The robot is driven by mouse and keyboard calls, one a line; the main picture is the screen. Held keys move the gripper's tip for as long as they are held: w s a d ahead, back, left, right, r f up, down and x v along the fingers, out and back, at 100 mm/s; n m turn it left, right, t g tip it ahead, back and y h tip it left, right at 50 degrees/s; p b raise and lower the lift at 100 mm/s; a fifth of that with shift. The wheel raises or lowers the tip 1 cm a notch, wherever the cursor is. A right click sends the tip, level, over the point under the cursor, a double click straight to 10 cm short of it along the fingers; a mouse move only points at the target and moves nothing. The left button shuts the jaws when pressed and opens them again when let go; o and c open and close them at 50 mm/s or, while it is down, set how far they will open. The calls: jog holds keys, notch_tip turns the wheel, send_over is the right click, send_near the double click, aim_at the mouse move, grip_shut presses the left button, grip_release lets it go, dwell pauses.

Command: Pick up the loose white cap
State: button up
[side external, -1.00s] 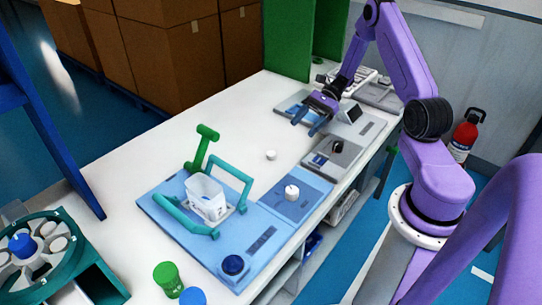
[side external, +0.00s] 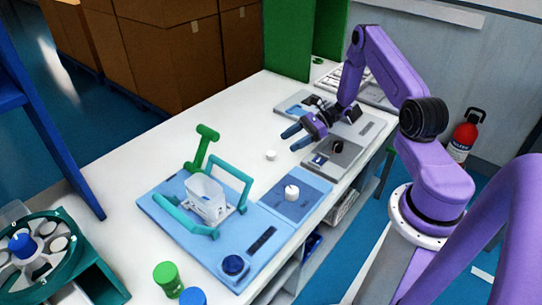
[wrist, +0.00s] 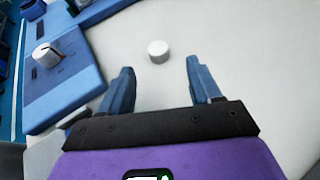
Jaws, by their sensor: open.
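The loose white cap (side external: 271,155) is a small white disc lying on the white table, to the right of the blue fixture board. It also shows in the wrist view (wrist: 158,51), ahead of and roughly between my fingertips. My gripper (side external: 289,138) has blue fingers, is open and empty, and is above and a little to the right of the cap. In the wrist view both fingers of my gripper (wrist: 161,78) are spread wide, apart from the cap. Nothing hides the cap.
Grey stations (side external: 322,159) stand under my arm. Green and blue caps (side external: 168,278) are at the front. Table around the cap is clear.

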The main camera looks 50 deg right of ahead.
aim_at(272, 153)
jog(key=shift+x, duration=3.5)
jog(key=shift+s+a, duration=0.1)
jog(key=shift+s, duration=0.1)
jog(key=c, duration=1.1)
